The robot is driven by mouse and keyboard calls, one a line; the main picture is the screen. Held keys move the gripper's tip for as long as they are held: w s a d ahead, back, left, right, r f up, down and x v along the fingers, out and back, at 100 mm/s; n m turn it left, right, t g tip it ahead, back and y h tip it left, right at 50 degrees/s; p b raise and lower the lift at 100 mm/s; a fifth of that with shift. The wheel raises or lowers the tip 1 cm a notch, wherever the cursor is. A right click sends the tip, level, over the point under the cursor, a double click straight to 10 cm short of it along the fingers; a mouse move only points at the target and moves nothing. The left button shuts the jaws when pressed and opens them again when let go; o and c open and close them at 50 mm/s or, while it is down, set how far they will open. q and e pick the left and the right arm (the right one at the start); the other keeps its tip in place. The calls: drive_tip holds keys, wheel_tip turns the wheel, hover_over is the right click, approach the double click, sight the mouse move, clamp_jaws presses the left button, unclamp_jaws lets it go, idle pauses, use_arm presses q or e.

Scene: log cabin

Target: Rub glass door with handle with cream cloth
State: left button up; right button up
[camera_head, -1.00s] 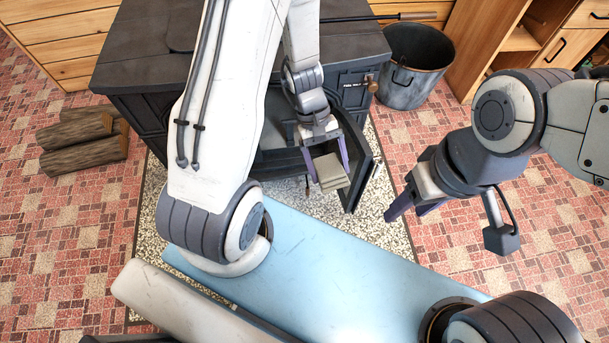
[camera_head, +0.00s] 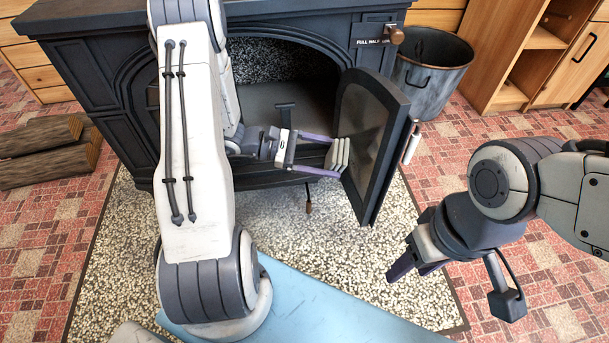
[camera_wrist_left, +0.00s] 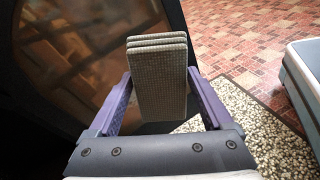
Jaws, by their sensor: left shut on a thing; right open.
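The glass door with handle (camera_head: 375,140) belongs to the black stove and stands swung open, its dark frame around a smoky pane. Its pale handle (camera_head: 411,143) is on the outer edge. The folded cream cloth (camera_head: 338,154) is held in my left gripper (camera_head: 322,157), at the inner side of the glass. In the left wrist view the cloth (camera_wrist_left: 158,80) sits between the purple fingers, with the glass (camera_wrist_left: 85,50) close behind it. I cannot tell whether cloth and glass touch. My right gripper (camera_head: 417,271) is open and empty, in front of the door to the right.
The black stove (camera_head: 90,90) has its firebox open behind my left arm. A metal bucket (camera_head: 432,75) stands right of the stove. Split logs (camera_head: 45,150) lie at the left. A speckled mat (camera_head: 110,265) covers the floor in front.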

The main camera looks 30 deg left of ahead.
sight(362, 178)
use_arm(q)
drive_tip(key=w+a+f+n+t+y+b, duration=0.1)
drive_tip(key=w+a+f+n+t+b, duration=0.3)
drive_tip(key=a+f+t+b, duration=0.3)
drive_tip(key=shift+g, duration=0.5)
drive_tip(key=x, duration=0.1)
drive_tip(key=b+x, duration=0.1)
drive_tip(key=x, duration=0.3)
drive_tip(key=shift+w+a+r+b, duration=0.1)
drive_tip(key=shift+w+r+b, duration=0.1)
drive_tip(key=shift+r+b, duration=0.15)
use_arm(e)
wheel_tip(362, 178, down, 11)
use_arm(q)
drive_tip(key=shift+x, duration=0.9)
use_arm(e)
drive_tip(key=shift+r, duration=0.1)
use_arm(q)
drive_tip(key=shift+s+d+p, duration=0.4)
drive_tip(key=shift+s+d, duration=0.8)
drive_tip(key=shift+s, duration=0.3)
drive_tip(key=shift+s+d, duration=2.7)
drive_tip(key=shift+d, duration=0.05)
use_arm(e)
drive_tip(key=shift+r, duration=0.3)
use_arm(q)
drive_tip(key=shift+w, duration=0.15)
